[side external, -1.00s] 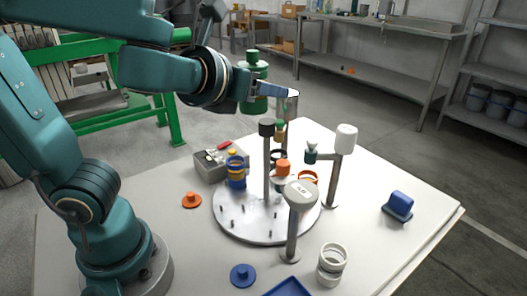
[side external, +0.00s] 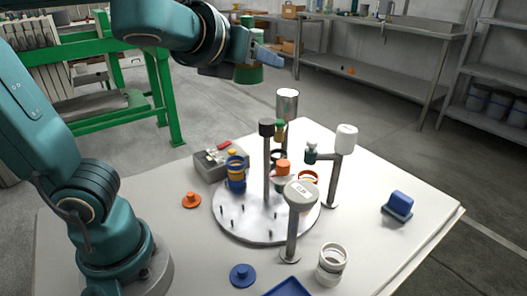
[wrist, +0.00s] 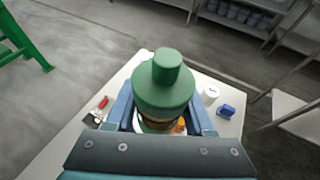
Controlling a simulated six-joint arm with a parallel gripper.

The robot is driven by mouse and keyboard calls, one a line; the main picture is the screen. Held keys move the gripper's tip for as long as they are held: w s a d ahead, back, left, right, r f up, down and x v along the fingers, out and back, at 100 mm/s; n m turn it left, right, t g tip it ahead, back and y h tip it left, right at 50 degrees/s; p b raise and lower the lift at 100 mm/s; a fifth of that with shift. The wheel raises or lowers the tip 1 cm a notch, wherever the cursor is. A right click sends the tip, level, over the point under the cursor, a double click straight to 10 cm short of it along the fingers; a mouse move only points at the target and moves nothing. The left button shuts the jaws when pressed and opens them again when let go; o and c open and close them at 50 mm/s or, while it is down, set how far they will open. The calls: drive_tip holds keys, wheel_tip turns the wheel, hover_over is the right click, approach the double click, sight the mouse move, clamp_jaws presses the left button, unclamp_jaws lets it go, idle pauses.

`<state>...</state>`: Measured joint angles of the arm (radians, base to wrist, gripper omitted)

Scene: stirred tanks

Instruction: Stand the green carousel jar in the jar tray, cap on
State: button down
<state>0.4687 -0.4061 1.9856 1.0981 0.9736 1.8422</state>
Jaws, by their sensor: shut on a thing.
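My gripper (side external: 262,57) is shut on the green jar (side external: 249,74), high above the far side of the table.
A round carousel plate (side external: 240,228) with pegs carries a blue-and-yellow banded jar (side external: 236,174). Posts with a grey head (side external: 300,194), a white head (side external: 346,138) and a metal cylinder (side external: 287,104) stand around it. Loose orange (side external: 191,200) and blue caps (side external: 243,275) lie nearby.

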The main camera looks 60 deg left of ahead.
drive_tip(key=r+n+g+y, duration=0.1)
drive_tip(key=n+g+y, duration=0.4)
drive_tip(key=n+y, duration=0.15)
hover_over(233, 206)
wheel_tip(233, 206, down, 20)
drive_tip(key=h, duration=0.1)
idle(0.4)
drive_tip(key=shift+f, duration=4.65)
drive_tip(key=shift+f, duration=0.2)
drive_tip(key=shift+c, duration=1.4)
unclamp_jaws()
